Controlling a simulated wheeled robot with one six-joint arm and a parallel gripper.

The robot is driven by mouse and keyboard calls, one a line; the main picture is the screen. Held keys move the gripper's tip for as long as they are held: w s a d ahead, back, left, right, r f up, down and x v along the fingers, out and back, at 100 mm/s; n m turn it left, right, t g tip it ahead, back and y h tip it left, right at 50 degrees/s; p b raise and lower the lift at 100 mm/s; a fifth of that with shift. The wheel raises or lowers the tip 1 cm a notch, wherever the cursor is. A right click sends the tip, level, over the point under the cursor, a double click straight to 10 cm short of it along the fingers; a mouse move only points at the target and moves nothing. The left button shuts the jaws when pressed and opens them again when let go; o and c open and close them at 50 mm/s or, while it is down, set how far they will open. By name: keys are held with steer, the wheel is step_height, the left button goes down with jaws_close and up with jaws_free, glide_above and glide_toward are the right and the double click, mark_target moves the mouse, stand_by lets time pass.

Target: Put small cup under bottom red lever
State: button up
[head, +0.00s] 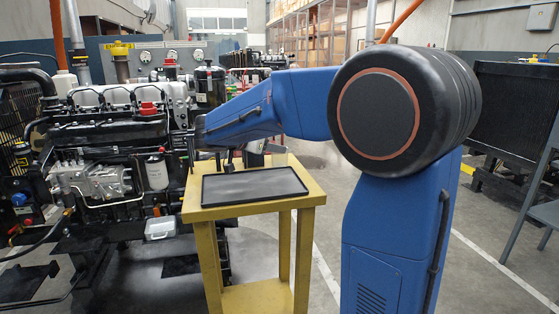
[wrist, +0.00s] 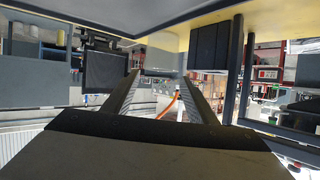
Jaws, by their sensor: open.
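My gripper (head: 228,160) is above the back left part of the yellow table in the head view, partly hidden by my arm. In the wrist view my gripper (wrist: 162,82) has its two fingers apart, with no object clearly held between them. A small pale, translucent container (head: 160,228), which may be the small cup, is low on the front of the engine, left of the table. A small red part (head: 156,211), possibly the bottom red lever, shows just above it. The gripper is apart from both, above and to their right.
A black-rimmed tray (head: 254,196) lies on the yellow table (head: 256,212). The diesel engine (head: 110,150) with hoses and pipes fills the left. A dark radiator-like panel (head: 512,125) stands at the right. Open floor (head: 400,290) shows around the table.

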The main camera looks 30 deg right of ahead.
steer(key=shift+f+x, duration=0.15)
steer(key=shift+x, duration=1.55)
steer(key=shift+f+x, duration=0.15)
steer(key=shift+x, duration=1.55)
steer(key=shift+a, duration=0.1)
steer(key=c, duration=0.8)
step_height(320, 180, up, 10)
steer(key=shift+r, duration=0.1)
